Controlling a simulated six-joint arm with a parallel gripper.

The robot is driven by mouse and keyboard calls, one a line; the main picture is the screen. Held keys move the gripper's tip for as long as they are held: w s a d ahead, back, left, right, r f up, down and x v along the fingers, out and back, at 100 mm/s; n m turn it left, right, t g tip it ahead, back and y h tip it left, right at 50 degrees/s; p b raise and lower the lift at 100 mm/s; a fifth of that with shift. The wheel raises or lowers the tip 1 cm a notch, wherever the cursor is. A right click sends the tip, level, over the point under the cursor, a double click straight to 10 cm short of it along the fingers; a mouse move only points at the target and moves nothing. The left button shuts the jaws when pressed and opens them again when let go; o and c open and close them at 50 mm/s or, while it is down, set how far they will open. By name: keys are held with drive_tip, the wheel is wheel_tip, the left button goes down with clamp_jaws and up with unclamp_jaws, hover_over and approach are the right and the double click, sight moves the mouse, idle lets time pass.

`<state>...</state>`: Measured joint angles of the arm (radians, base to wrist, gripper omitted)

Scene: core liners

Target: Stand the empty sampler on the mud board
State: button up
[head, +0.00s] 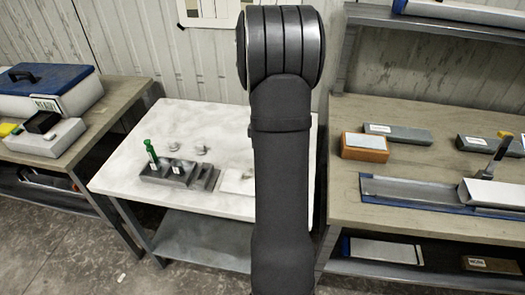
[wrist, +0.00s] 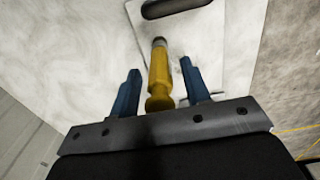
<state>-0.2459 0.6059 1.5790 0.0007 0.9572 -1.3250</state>
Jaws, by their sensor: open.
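In the wrist view my gripper (wrist: 159,68) is open, with its two blue fingers apart. A yellow-handled tool (wrist: 159,78), likely the sampler, lies between the fingers in the picture, with a gap on each side. Its rounded knob is nearest the camera and its grey end points at a pale board (wrist: 197,38) with a dark oval slot, likely the mud board. The tool seems to stand on the board; its foot is not clear. In the head view only the board's left part (head: 232,184) shows; my arm hides the tool and gripper.
A grey holder (head: 152,176) with a green-handled tool (head: 151,153) upright in it stands on the white table (head: 115,178), left of the board. Small grey lumps lie behind it. A right bench (head: 345,185) carries boxes and a long metal tray. The white table's left front is clear.

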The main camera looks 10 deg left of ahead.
wheel_tip(320, 180, up, 12)
drive_tip(key=shift+r, duration=0.1)
idle(0.5)
wheel_tip(320, 180, down, 12)
drive_tip(key=shift+f, duration=0.1)
drive_tip(key=shift+w+r, duration=0.1)
drive_tip(key=shift+r, duration=1.7)
